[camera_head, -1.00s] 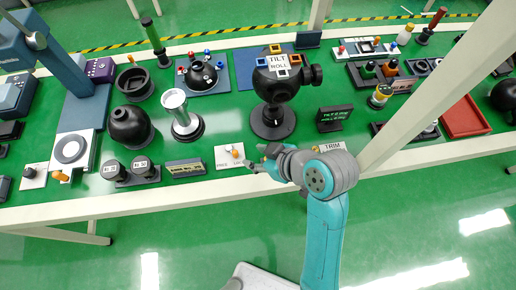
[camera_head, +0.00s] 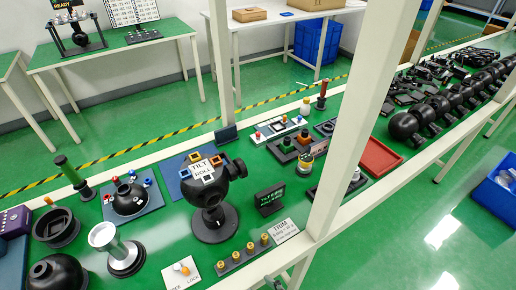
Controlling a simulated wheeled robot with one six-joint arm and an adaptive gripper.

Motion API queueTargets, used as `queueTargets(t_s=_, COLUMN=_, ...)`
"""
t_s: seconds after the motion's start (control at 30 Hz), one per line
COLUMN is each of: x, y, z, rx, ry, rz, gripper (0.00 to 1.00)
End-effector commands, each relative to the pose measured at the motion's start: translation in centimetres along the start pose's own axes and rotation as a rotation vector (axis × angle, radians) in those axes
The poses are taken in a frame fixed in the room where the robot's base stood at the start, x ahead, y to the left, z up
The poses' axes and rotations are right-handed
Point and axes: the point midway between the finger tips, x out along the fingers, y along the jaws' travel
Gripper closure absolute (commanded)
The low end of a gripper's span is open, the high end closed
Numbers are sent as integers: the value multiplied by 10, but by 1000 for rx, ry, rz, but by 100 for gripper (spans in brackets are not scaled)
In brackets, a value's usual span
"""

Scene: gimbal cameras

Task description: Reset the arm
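My arm is almost wholly out of the head view. Only a small dark piece, which looks like the tip of my gripper (camera_head: 275,284), shows at the bottom edge, by the bench's front rail. Its fingers cannot be made out, and I see nothing held. The black tilt/roll gimbal camera (camera_head: 210,190) stands upright on its round base on the green bench, apart from that piece. A white card with a small orange-and-white knob (camera_head: 181,273) lies in front of it. The row of brass trim knobs (camera_head: 244,252) sits beside the card.
A white upright post (camera_head: 345,140) rises from the bench's front rail, right of the gimbal. A red tray (camera_head: 379,158) and many black camera units (camera_head: 437,108) lie beyond it. A blue bin (camera_head: 494,188) stands at far right. The green floor in front is clear.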

Motion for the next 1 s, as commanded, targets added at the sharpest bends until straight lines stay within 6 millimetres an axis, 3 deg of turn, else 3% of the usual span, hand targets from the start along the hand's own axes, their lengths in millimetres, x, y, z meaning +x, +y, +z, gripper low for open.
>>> queueTargets(t_s=0.2, x=-39, y=23, z=48, rx=113, ry=58, rz=166, gripper=57)
queueTargets(t_s=0.5, x=-113, y=37, z=94, rx=208, ry=162, rz=378, gripper=57)
queueTargets(t_s=0.77, x=-186, y=28, z=114, rx=244, ry=261, rz=521, gripper=57)
queueTargets(t_s=1.0, x=-241, y=11, z=113, rx=250, ry=345, rz=596, gripper=57)
